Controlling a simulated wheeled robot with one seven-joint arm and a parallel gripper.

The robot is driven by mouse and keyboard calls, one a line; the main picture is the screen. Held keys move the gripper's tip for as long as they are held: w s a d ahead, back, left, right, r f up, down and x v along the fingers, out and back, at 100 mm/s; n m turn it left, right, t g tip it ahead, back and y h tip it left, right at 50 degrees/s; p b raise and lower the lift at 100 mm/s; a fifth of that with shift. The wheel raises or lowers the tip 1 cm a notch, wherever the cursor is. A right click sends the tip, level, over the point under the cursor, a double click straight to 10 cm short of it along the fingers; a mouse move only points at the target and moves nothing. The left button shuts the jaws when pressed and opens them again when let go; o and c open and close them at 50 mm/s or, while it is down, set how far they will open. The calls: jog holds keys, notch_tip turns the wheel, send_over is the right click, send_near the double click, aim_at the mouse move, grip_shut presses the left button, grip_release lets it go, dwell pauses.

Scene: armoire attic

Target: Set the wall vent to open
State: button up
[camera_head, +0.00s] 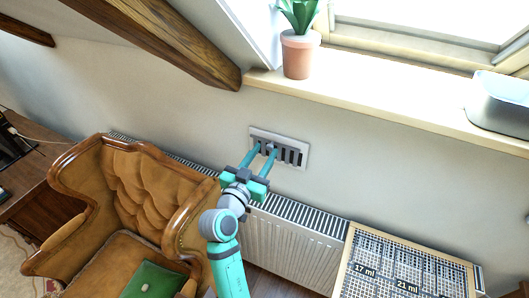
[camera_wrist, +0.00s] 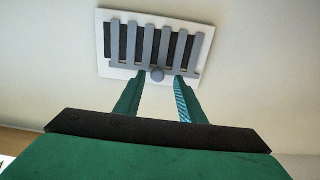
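The wall vent (camera_head: 292,153) is a pale rectangular plate with grey vertical slats and dark gaps between them, set in the wall below the window sill. My gripper (camera_head: 262,148) is in front of the vent. Its fingers stand apart on either side of the knob in the wrist view (camera_wrist: 157,78). I cannot tell whether they touch it. Dark gaps show beside the slats.
A radiator (camera_head: 290,245) runs along the wall below the vent. A brown leather armchair (camera_head: 150,185) with a green cushion stands left. A framed grid board (camera_head: 400,270) is at lower right. A potted plant (camera_head: 298,55) and a metal tub (camera_head: 500,100) stand on the sill.

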jog(key=v, duration=1)
jog(key=shift+f, duration=0.15)
jog(key=s+d+f+n+g+y, duration=0.1)
jog(key=s+f+n+y, duration=0.2)
jog(key=s+f, duration=0.5)
jog(key=s+f+n+y, duration=0.3)
jog(key=s+f, duration=0.2)
jog(key=f, duration=0.5)
jog(key=s+d, duration=0.2)
jog(key=s, duration=0.9)
jog(key=s+d+m, duration=0.1)
jog(key=s+d, duration=0.2)
jog(key=s, duration=0.9)
jog(key=shift+s+r+m+y, duration=0.25)
jog(key=shift+r+m+y, duration=0.05)
jog(key=shift+r+y, duration=0.15)
